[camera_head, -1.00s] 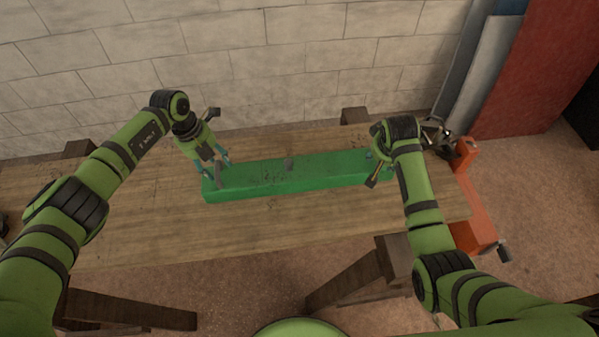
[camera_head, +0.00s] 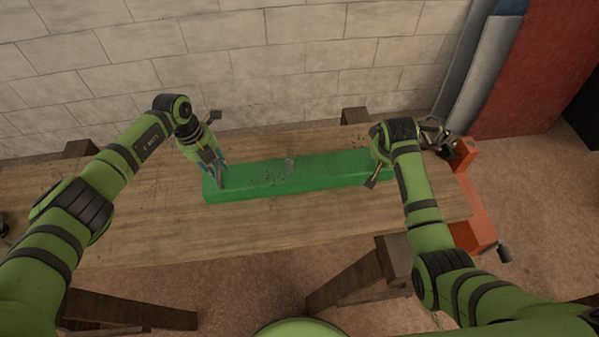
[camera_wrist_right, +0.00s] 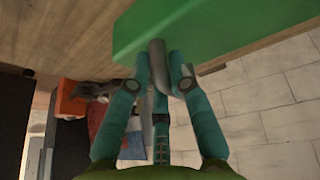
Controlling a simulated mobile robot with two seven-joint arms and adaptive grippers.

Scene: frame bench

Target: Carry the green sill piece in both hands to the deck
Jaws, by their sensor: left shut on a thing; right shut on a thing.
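The green sill piece (camera_head: 320,174) is a long bar lying across the wooden bench in the head view. My left gripper (camera_head: 219,174) is at its left end, with its fingers shut on that end. My right gripper is at its right end; in the head view my own wrist hides its fingers. In the right wrist view the fingers of my right gripper (camera_wrist_right: 165,65) are shut at the end of the green sill piece (camera_wrist_right: 190,22). No deck can be made out.
The wooden bench top (camera_head: 150,225) is clear in front of the sill. An orange clamp-like thing (camera_head: 478,215) is at the bench's right end. A block wall (camera_head: 300,60) stands behind. Grey and red panels (camera_head: 535,75) lean at the back right.

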